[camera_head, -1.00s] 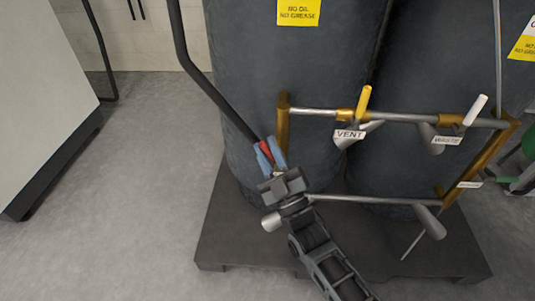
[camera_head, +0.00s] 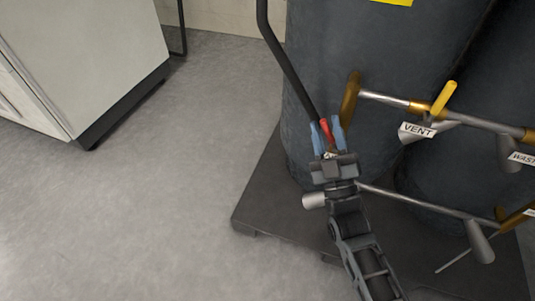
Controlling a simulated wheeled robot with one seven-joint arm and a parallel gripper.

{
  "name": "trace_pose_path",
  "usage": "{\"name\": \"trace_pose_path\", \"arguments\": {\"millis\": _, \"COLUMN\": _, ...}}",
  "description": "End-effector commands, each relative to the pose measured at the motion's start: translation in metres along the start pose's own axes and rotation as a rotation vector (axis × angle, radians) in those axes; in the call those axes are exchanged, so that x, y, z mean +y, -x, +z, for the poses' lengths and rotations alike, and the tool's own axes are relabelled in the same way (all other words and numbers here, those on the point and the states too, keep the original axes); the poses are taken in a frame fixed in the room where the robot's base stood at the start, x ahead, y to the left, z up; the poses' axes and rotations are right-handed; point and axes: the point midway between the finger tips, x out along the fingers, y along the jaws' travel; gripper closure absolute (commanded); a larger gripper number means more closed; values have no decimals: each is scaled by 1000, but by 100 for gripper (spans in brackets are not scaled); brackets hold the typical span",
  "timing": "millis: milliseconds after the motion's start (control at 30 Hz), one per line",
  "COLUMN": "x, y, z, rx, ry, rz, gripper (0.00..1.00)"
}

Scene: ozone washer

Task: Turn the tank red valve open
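The red valve handle (camera_head: 325,130) is a small red lever at the lower left of the tank piping, in front of the left dark tank (camera_head: 350,45). My gripper (camera_head: 327,132) reaches up to it from below. Its two blue fingers stand apart, one on each side of the red handle. The handle lies between them, nearer the left finger. I cannot tell whether either finger touches it. The valve body below the handle is mostly hidden behind my gripper.
A yellow lever (camera_head: 444,98) with a VENT sign (camera_head: 417,130) sits on the upper pipe to the right. A black hose (camera_head: 284,60) comes down close to the handle. The tanks stand on a dark pallet (camera_head: 262,205). Open floor (camera_head: 170,190) lies to the left, beside a pale cabinet (camera_head: 105,60).

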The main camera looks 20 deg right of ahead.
Motion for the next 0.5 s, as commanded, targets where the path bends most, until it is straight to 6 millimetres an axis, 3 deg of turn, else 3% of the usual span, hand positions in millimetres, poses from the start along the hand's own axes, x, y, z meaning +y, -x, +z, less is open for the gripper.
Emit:
{"name": "trace_pose_path", "arguments": {"millis": 167, "x": 2, "y": -6, "z": -3, "rx": -16, "ry": 53, "rz": -46, "gripper": 56}}
{"name": "trace_pose_path", "arguments": {"millis": 500, "x": -11, "y": -6, "z": 0, "rx": -63, "ry": 219, "rz": -217, "gripper": 56}}
